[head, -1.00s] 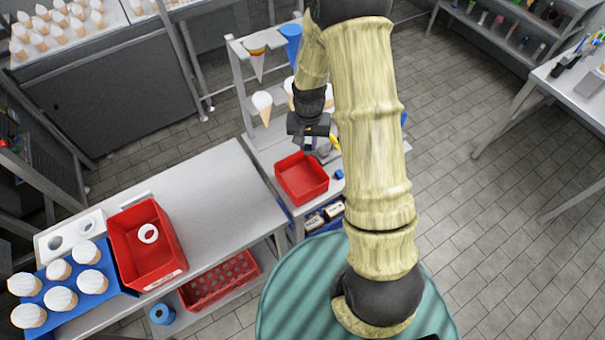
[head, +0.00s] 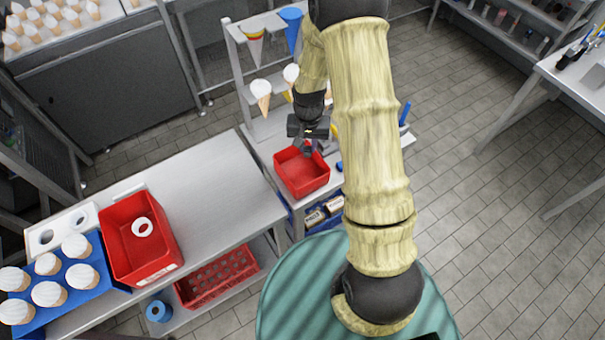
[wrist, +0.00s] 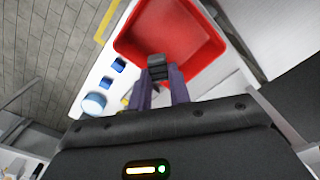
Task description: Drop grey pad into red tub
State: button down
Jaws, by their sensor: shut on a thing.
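The red tub (head: 302,180) stands on a pale bench below my gripper in the head view. It also shows at the top of the wrist view (wrist: 185,35), with its inside visible and no item seen on the visible floor. My gripper (head: 309,147) is at the tub's far edge in the head view. In the wrist view my gripper (wrist: 160,78) is shut on the dark grey pad (wrist: 157,62), which shows against the tub's near wall and inside. The height of the pad above the rim is hard to tell.
A larger red bin (head: 150,262) with a white ring (head: 142,228) stands on the left table. A cone rack (head: 250,75) rises behind my gripper. Blue blocks (wrist: 119,65) and a blue-and-white round item (wrist: 94,103) lie beside the tub.

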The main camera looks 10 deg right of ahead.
jog(key=shift+f, duration=0.1)
jog(key=c, duration=1.2)
grip_release()
notch_tip(320, 180, up, 17)
jog(key=b, duration=0.3)
jog(key=shift+r+b, duration=0.2)
jog(key=shift+b, duration=0.2)
jog(key=s+f+n+t, duration=0.1)
jog(key=s, duration=0.6)
jog(key=s+f+n+t, duration=0.1)
jog(key=s+f+n, duration=0.1)
jog(key=s, duration=0.6)
jog(key=shift+f+n+t, duration=0.3)
